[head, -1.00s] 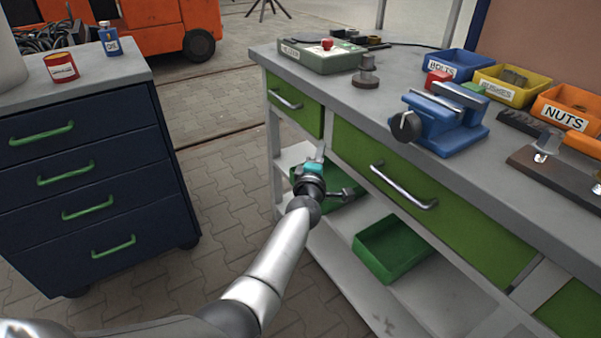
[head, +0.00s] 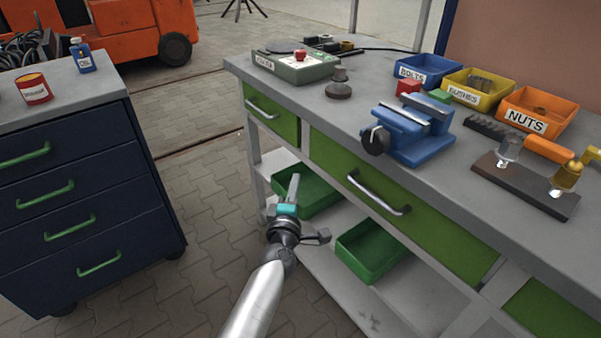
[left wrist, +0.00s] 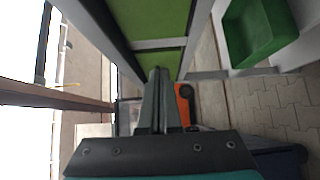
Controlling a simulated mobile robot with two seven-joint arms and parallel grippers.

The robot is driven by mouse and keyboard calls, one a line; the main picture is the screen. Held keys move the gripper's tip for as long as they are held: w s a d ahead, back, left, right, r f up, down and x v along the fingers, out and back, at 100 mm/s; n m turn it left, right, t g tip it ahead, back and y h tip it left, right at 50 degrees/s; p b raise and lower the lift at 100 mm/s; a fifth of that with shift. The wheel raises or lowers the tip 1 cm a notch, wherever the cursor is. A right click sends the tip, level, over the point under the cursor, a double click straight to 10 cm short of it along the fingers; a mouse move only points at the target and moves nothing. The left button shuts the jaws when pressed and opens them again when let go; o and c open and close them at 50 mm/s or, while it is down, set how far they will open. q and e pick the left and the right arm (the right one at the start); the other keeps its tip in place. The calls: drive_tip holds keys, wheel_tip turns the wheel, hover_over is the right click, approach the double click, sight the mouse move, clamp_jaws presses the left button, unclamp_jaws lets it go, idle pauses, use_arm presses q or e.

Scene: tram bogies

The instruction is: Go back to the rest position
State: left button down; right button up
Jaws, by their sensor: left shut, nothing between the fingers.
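My left gripper (head: 293,188) is in front of the workbench (head: 330,105), below the level of its top and beside the lower shelf. Its fingers are together with nothing between them. The left wrist view also shows the shut fingers (left wrist: 158,100), with the bench's green drawer fronts (left wrist: 150,20) above them. The gripper appears clear of the bench, with the green shelf bins behind it in the head view. My right gripper is in neither view.
Green bins (head: 372,250) stand on the lower shelf. A blue vise (head: 412,130), a box with a red knob (head: 296,67) and part bins (head: 538,108) are on the bench top. A dark blue drawer cabinet (head: 85,190) stands at left. Paved floor (head: 205,170) lies open between.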

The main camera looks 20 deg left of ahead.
use_arm(q)
drive_tip(key=s+f+m+g+h+p, duration=0.2)
drive_tip(key=s+f+m+g, duration=0.3)
drive_tip(key=s+f, duration=0.6)
drive_tip(key=s+f+m+g+h+p, duration=0.1)
drive_tip(key=s+f+m+g, duration=0.2)
drive_tip(key=s+f+m, duration=0.8)
drive_tip(key=s+a+f+m+g, duration=0.2)
drive_tip(key=s+f, duration=0.3)
drive_tip(key=s, duration=0.3)
drive_tip(key=s+a+f+m+g+y+p, duration=0.1)
drive_tip(key=s+a+f+m+g, duration=0.1)
drive_tip(key=s+f, duration=0.3)
drive_tip(key=s+a+f+m+g+p, duration=0.1)
drive_tip(key=s+a+f+g, duration=0.2)
drive_tip(key=s, duration=0.9)
drive_tip(key=shift+f+m+g, duration=0.3)
drive_tip(key=shift+f+m, duration=0.1)
drive_tip(key=shift+f, duration=0.5)
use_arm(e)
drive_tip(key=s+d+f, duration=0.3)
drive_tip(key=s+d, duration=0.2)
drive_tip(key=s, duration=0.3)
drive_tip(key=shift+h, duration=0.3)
